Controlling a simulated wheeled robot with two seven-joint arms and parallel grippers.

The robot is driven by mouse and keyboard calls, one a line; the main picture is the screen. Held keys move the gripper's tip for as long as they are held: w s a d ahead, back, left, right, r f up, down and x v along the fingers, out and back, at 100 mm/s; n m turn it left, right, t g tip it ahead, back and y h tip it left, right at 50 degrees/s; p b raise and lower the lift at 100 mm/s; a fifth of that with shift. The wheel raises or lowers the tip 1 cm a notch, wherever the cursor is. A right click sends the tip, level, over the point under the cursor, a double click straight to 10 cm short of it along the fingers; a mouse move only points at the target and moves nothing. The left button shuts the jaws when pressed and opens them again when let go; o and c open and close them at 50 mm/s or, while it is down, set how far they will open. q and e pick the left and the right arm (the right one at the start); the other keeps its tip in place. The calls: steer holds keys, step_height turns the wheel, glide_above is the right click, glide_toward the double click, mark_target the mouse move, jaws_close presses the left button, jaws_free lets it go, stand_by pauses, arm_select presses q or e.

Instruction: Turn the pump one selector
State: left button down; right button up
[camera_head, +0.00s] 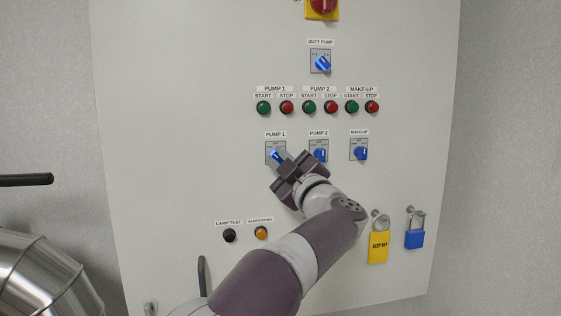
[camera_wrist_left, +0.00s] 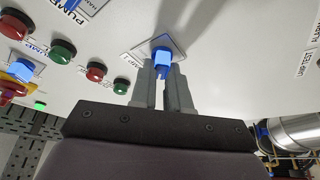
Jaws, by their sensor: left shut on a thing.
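The pump one selector is a blue knob (camera_head: 275,155) on a grey plate under the PUMP 1 label, on the pale panel (camera_head: 180,130). My left gripper (camera_head: 281,159) reaches it from the lower right in the head view and is shut on it. In the left wrist view the blue knob (camera_wrist_left: 162,60) sits between the two grey fingertips (camera_wrist_left: 162,72). The fingers hide part of the knob and its plate, so its exact setting is hard to read. My right gripper is not in view.
The pump two selector (camera_head: 320,154) is close beside my left gripper, with the make-up selector (camera_head: 360,152) further right. Start and stop buttons (camera_head: 309,107) line up above. A yellow tag (camera_head: 379,247) and blue padlock (camera_head: 415,238) hang lower right. Steel pipework (camera_head: 40,275) stands lower left.

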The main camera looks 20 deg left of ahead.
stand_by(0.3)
arm_select(q)
steer(key=c, duration=1.1)
jaws_free()
steer(key=shift+s+d+f+b, duration=0.1)
steer(key=shift+d+f+b, duration=0.1)
steer(key=shift+b, duration=0.15)
steer(key=b+v, duration=0.6)
steer(key=v, duration=0.6)
steer(key=shift+r+b, duration=0.2)
steer(key=shift+b, duration=0.1)
